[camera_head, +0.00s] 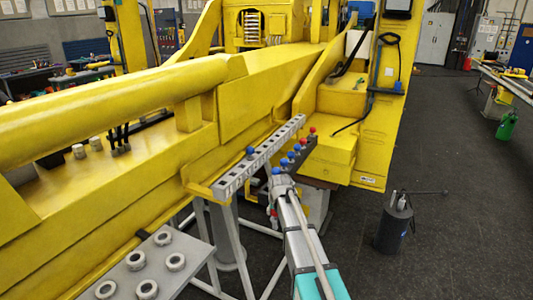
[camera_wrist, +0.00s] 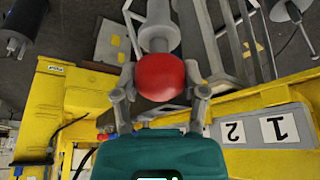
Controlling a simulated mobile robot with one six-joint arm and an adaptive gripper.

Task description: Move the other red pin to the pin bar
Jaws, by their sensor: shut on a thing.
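My gripper (camera_wrist: 160,95) is shut on a red pin (camera_wrist: 160,75), gripping it at its round red head. The pin's grey shaft points toward the top of the wrist view. In the head view, my gripper (camera_head: 277,195) is in front of the pin bar's near end. The pin bar (camera_head: 228,184) is a long grey strip with dark square openings, fixed along the yellow boom. A blue-headed pin (camera_head: 250,151) stands in it.
A row of several red- and blue-headed pins (camera_head: 297,147) stands right of the bar. A grey plate with several nuts (camera_head: 150,262) lies at lower left. A dark cylinder (camera_head: 393,228) stands on the floor at right. The floor (camera_head: 450,190) there is mostly clear.

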